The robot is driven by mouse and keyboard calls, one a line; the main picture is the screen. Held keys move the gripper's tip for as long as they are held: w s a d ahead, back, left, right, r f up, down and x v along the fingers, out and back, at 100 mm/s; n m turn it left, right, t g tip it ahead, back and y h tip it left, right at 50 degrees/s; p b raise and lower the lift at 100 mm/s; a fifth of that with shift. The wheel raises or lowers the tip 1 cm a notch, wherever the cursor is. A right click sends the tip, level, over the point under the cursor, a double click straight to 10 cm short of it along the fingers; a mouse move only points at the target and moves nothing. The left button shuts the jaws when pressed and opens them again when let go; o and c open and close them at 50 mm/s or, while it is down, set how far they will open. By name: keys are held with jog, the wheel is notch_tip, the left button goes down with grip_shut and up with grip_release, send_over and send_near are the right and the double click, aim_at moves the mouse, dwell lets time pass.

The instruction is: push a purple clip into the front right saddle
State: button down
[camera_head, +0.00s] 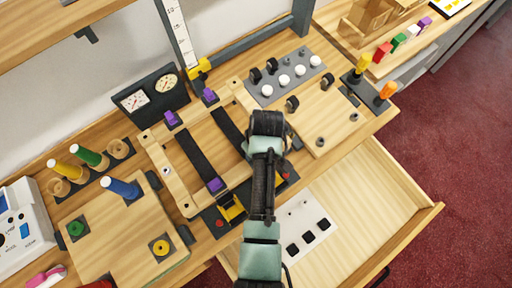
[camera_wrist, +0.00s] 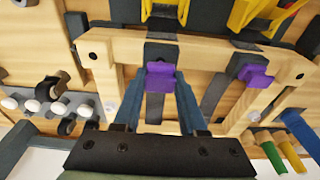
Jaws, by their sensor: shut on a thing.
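My gripper (camera_wrist: 161,90) is shut on a purple clip (camera_wrist: 161,76) in the wrist view, with a blue-grey finger at each side. The clip is at the front rail (camera_wrist: 117,50), right by the dark front right saddle (camera_wrist: 161,52); I cannot tell whether it is seated. Another purple clip (camera_wrist: 256,76) sits at the front left, also visible in the head view (camera_head: 216,185). Two more purple clips, far left (camera_head: 171,119) and far right (camera_head: 209,96), are on the back rail. In the head view my arm hides the held clip and the front right saddle.
Two dark straps (camera_head: 194,153) run across the wooden frame (camera_head: 172,178). Yellow parts (camera_head: 232,208) stand just in front of it. An open drawer (camera_head: 366,205) lies below at right. Panels with knobs (camera_head: 284,77) and coloured pegs (camera_head: 121,188) flank the frame.

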jog(key=shift+f+b, duration=0.3)
jog(key=shift+f, duration=0.9)
dwell(1.7)
jog(key=shift+c, duration=0.3)
grip_release()
notch_tip(320, 180, up, 6)
jog(key=p, duration=0.6)
jog(key=shift+r, duration=0.1)
dwell(0.6)
